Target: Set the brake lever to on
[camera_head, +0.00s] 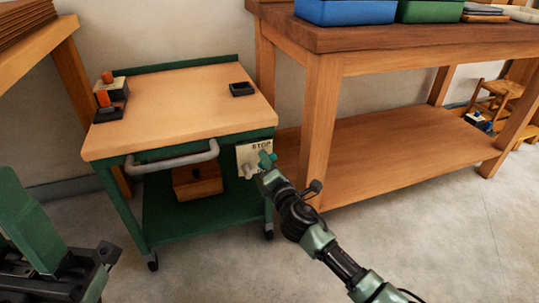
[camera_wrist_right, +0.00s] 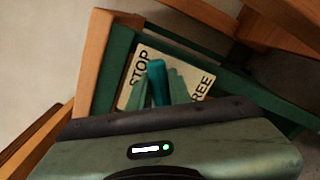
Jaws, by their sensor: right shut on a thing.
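The brake lever is a teal bar (camera_wrist_right: 157,80) on a cream plate (camera_wrist_right: 131,88) in the right wrist view. The plate reads STOP at one end and FREE at the other, and the lever stands between the two words. In the head view the plate (camera_head: 243,152) sits on the front right corner of the green cart, with STOP at its top. My right gripper (camera_head: 264,164) is at the plate, shut on the lever, and hides part of it and of the plate. My left arm shows at the lower left; its fingertips are not visible.
The cart (camera_head: 184,100) has a wooden top and a grey handle (camera_head: 174,160). A small black tray (camera_head: 242,89) and orange-topped items stand on it, and a wooden box (camera_head: 197,181) below. A wooden workbench (camera_head: 400,38) stands close on the right. The floor in front is clear.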

